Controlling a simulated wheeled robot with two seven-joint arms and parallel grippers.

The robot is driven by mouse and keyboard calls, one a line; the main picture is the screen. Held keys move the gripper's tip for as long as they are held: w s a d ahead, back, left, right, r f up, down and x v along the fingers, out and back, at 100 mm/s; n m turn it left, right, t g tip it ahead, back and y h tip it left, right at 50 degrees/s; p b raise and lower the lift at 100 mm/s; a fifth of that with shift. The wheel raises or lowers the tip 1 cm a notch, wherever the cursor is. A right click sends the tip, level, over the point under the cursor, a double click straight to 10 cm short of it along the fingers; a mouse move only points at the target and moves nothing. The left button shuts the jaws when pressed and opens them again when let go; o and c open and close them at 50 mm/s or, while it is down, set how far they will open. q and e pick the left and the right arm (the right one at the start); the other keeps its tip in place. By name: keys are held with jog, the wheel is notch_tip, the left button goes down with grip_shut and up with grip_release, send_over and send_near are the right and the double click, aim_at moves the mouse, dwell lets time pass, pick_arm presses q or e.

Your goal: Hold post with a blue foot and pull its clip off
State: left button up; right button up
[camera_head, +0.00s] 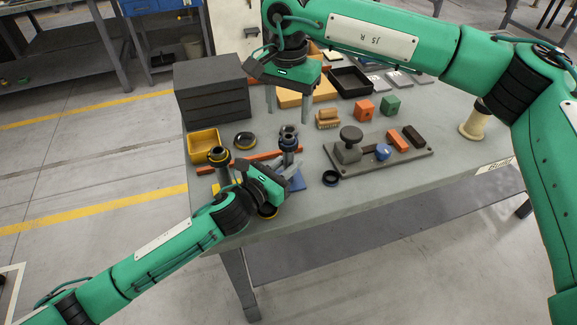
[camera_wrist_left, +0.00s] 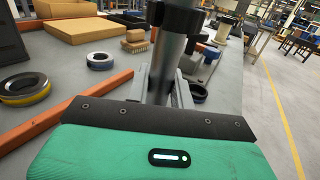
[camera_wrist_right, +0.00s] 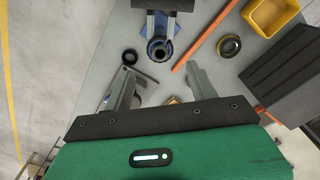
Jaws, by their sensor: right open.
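The post with a blue foot (camera_head: 289,158) stands upright near the table's front edge, its blue foot (camera_head: 297,183) partly hidden by my left gripper. Its dark clip (camera_head: 289,141) is a collar near the top; it also shows in the left wrist view (camera_wrist_left: 180,17). My left gripper (camera_head: 287,171) has its fingers closed against both sides of the post, below the clip. My right gripper (camera_head: 287,112) is open and empty, beyond and above the post, fingers pointing down. In the right wrist view the post's hollow top (camera_wrist_right: 160,49) lies ahead of the open fingers.
Another post with a dark collar (camera_head: 219,156) stands to the left. Around are a yellow bin (camera_head: 204,142), an orange bar (camera_head: 262,156), dark rings (camera_head: 331,178), a press-like fixture on a plate (camera_head: 350,145) and a dark drawer box (camera_head: 212,92).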

pick_arm(q)
grip_shut()
pick_arm(e)
jog(key=shift+o, duration=1)
jog(key=shift+a+f, duration=0.1)
jog(key=s+a+n+g+y, duration=0.2)
jog(key=s+a+g+y, duration=0.1)
jog(key=s+a+y, duration=0.8)
jog(key=s+a+r+m+t+y, duration=0.3)
jog(key=a+r+m+y, duration=0.25)
jog(key=r+y, duration=0.55)
jog(key=w+d+f+m+t+h, duration=0.1)
jog(key=w+d+m+t+h, duration=0.3)
jog(key=m+t, duration=0.45)
jog(key=w+d+f+m+t+h, duration=0.1)
jog(key=w+d+m+t+h, duration=0.1)
jog(key=d+m+t+h, duration=0.55)
jog(key=m+g+h, duration=0.3)
jog(key=m+h, duration=0.4)
jog(key=m, duration=0.1)
send_near(290, 143)
jog(key=x, duration=0.9)
jog(key=shift+w+f, duration=0.1)
jog(key=shift+c, duration=0.2)
